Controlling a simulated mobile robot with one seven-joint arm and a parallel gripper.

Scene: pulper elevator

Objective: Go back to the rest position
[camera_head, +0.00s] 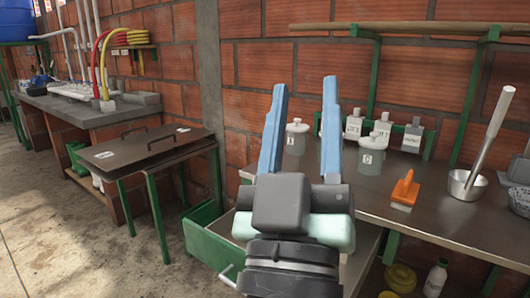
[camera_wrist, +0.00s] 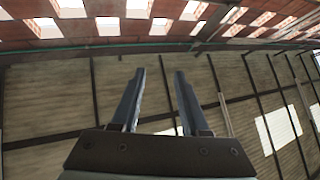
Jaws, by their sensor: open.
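My gripper (camera_head: 302,125) is raised in the middle of the head view, with two long blue fingers pointing up. The fingers are spread apart and nothing is between them. In the wrist view the open fingers (camera_wrist: 159,85) point toward the roof and the upper brick wall, with nothing held. My wrist and gripper body hide part of the workbench and the green bin behind them.
A lower table (camera_head: 140,150) stands left. A green bin (camera_head: 205,243) sits between. Floor (camera_head: 60,240) is clear at left.

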